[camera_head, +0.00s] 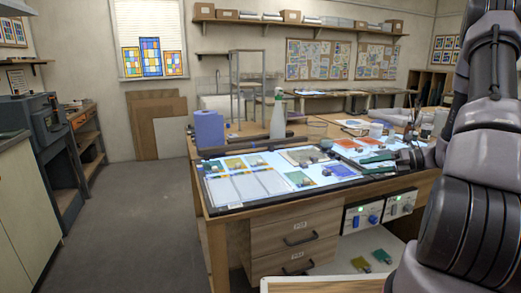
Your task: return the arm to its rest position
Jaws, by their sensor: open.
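My arm (485,165) fills the right edge of the picture, bent, with its grey and black links close to the camera. A small dark end, which looks like my gripper (374,164), juts left from behind the arm over the right part of the worktable (275,217). Its two thin dark fingers look apart, with nothing clear between them. It is small here, and I cannot tell whether it touches the tabletop. The wrist is partly hidden behind the nearer links.
On the lit tabletop lie coloured glass pieces (247,163) and pale panels. A blue roll (209,130) and a spray bottle (277,114) stand at its back. Below are drawers (300,240) and control boxes (367,215). The floor (135,220) on the left is clear.

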